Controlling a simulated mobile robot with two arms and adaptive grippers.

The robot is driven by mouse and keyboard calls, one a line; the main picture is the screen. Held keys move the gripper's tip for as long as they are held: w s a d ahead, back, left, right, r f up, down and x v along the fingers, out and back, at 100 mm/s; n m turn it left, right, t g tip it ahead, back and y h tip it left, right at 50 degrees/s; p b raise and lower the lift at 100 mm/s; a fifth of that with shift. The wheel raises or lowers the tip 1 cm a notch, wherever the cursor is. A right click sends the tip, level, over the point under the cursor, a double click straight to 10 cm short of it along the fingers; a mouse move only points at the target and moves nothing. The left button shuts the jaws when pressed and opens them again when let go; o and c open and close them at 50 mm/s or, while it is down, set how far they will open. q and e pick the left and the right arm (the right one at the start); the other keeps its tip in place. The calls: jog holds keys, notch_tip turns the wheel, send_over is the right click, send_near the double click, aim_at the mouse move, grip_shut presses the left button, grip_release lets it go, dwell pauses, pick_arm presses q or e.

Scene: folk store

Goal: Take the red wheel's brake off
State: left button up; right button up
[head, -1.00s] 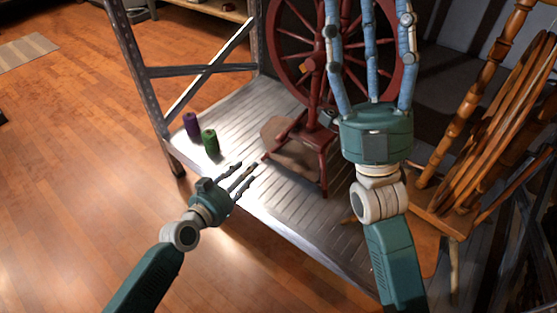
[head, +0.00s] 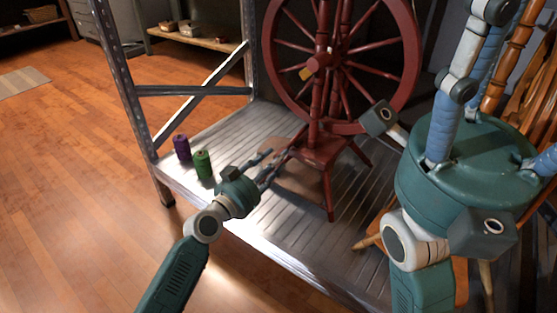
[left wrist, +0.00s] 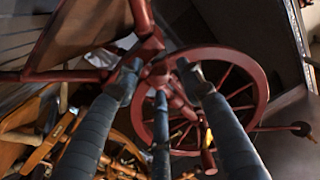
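The red spinning wheel (head: 411,72) stands upright on a slatted grey metal shelf (head: 245,125). Its spoked wheel rises above a small red bench on legs. A small yellowish piece (head: 306,73) shows near the hub; I cannot tell which part is the brake. My left gripper (head: 272,165) is open and empty, low beside the legs and the treadle. In the left wrist view its spread fingers (left wrist: 158,82) point toward the red wheel (left wrist: 258,88), with nothing between them. My right gripper (head: 465,150) looms large at the right, fingers spread and empty, tips partly out of frame.
A purple spool (head: 182,147) and a green spool (head: 202,164) stand at the shelf's left edge. A metal upright with a diagonal brace (head: 205,80) rises at the left.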

pick_arm(q)
jog(key=shift+x, duration=1.1)
